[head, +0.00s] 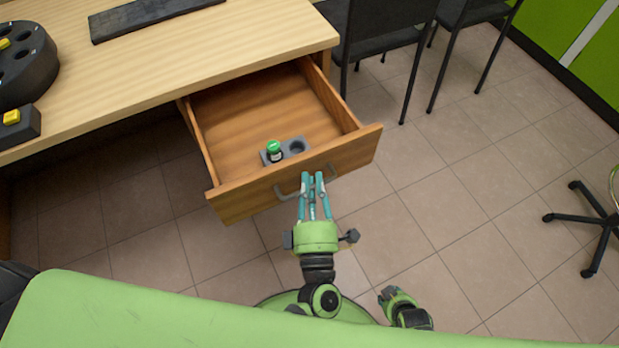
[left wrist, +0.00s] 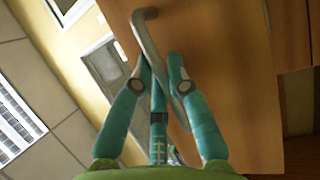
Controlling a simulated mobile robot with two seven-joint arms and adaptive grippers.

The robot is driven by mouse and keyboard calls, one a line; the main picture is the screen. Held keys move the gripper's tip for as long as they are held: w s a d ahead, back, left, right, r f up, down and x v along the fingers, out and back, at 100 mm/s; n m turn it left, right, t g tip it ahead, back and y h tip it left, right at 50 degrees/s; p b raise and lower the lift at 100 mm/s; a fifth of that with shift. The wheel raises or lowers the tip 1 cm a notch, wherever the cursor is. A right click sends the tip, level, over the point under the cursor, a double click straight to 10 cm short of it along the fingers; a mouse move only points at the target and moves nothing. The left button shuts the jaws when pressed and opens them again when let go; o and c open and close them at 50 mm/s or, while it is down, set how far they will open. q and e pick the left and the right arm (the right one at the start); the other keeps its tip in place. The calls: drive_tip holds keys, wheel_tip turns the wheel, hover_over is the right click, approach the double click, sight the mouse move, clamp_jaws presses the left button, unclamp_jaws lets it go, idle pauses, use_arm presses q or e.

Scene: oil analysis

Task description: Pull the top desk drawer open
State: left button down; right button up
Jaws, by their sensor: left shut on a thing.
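The wooden top drawer (head: 293,172) is pulled well out of the desk (head: 190,60), and its inside is in plain view. A grey bar handle (head: 284,193) runs across its front; it also shows in the left wrist view (left wrist: 147,38). My left gripper (head: 313,179) is shut on the handle near its middle, with its teal fingers on the bar. In the left wrist view my left gripper (left wrist: 160,62) has its fingertips close together at the handle. Part of my right arm shows low in the head view, and its fingers cannot be made out.
Inside the drawer a grey holder (head: 297,147) carries a green-capped vial (head: 274,151) beside an empty round slot. A keyboard (head: 145,15) and a dark round rack (head: 25,62) are on the desk. Black chairs (head: 385,40) stand behind; the tiled floor at right is mostly clear.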

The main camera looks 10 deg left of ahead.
use_arm(q)
drive_tip(key=c, duration=1.5)
unclamp_jaws()
drive_tip(key=shift+o, duration=0.2)
drive_tip(key=v, duration=0.7)
drive_tip(key=shift+s, duration=0.2)
drive_tip(key=shift+d+f, duration=0.1)
